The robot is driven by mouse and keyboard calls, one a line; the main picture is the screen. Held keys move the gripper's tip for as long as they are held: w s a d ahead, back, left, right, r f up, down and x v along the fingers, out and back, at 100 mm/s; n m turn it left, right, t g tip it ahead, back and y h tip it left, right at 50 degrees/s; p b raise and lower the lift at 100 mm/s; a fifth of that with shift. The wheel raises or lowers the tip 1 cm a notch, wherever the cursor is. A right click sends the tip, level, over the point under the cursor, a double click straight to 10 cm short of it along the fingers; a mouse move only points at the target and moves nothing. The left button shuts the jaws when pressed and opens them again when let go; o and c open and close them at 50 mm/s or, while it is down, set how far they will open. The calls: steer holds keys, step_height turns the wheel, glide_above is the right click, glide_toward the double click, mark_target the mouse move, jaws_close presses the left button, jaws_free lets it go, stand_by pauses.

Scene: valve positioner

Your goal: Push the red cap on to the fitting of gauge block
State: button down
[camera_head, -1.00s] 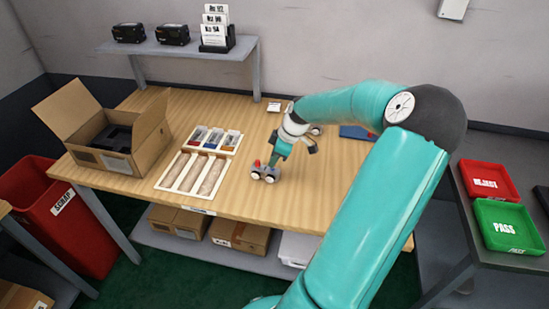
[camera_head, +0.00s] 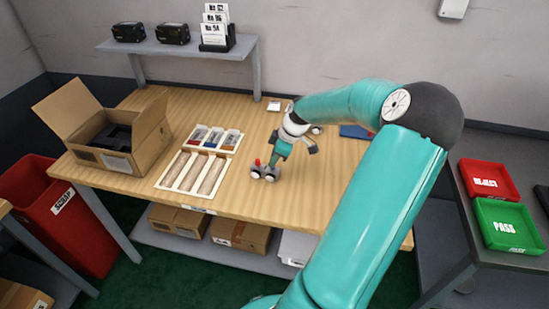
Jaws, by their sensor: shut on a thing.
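The gauge block (camera_head: 264,174) is a small grey piece with round dark-rimmed faces, standing on the bench near its front edge. A small red piece, which looks like the red cap (camera_head: 257,162), shows upright at the block's left top. My gripper (camera_head: 271,161) points down at the block from above right, its tips close beside the red piece. It is shut, most likely on the red cap, but the fingers are tiny here and hide the grip. I cannot make out the fitting or how far the cap sits on it.
A cream parts tray (camera_head: 194,172) with several compartments lies to the left, beside an open cardboard box (camera_head: 108,128). A blue item (camera_head: 356,132) lies behind my arm. The red (camera_head: 487,181) and green (camera_head: 507,226) trays stand on the right table. Bench right of the block is bare.

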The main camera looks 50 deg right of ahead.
steer(key=shift+f, duration=0.55)
stand_by(0.4)
steer(key=c, duration=1.3)
jaws_free()
steer(key=shift+c, duration=0.2)
steer(key=v, duration=1.3)
steer(key=shift+s+r, duration=0.2)
steer(key=shift+r, duration=0.1)
